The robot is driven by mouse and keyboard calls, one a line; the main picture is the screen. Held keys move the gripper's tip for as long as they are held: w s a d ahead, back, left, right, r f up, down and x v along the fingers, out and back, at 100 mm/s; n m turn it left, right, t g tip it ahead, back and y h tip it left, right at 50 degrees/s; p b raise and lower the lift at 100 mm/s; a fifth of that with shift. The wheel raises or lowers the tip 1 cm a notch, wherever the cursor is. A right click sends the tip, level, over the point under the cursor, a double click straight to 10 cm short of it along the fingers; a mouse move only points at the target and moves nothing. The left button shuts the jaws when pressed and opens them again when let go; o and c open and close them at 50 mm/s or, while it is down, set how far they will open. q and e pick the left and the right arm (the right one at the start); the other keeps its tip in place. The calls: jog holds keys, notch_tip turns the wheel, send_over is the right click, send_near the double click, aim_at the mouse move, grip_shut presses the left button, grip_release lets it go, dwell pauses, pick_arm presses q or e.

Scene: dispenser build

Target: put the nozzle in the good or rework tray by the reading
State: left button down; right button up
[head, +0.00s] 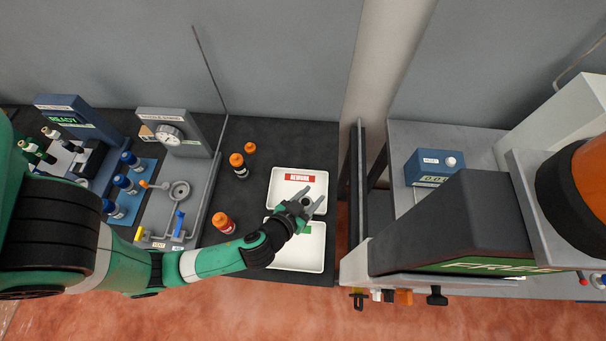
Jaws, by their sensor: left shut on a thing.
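The rework tray (277,185) is white with a red REWORK label and lies at the back of the black table's right end. A second white tray (298,262) with a green label lies just in front of it; its wording is covered. My left gripper (314,205) is above where the two trays meet, shut on a small dark piece, seemingly the nozzle (307,202), mostly hidden by the fingers. The grey test station (176,121) has a round dial gauge (169,135); its needle is too small to read. My right gripper is not in view.
Orange-capped bottles (238,165) (223,223) stand left of the trays. Blue-capped bottles (131,160) and a blue READY unit (70,118) are further left. A grey post (384,60) and a second bench with a blue display box (433,167) are right.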

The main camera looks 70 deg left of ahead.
pick_arm(q)
jog(key=w+a+f+b, duration=0.3)
jog(key=a+f+b, duration=0.9)
jog(key=a, duration=0.1)
jog(key=shift+f+b, duration=0.25)
jog(key=shift+b, duration=0.1)
jog(key=shift+w, duration=0.1)
jog(key=shift+f, duration=0.2)
jog(key=shift+c, duration=1.9)
grip_release()
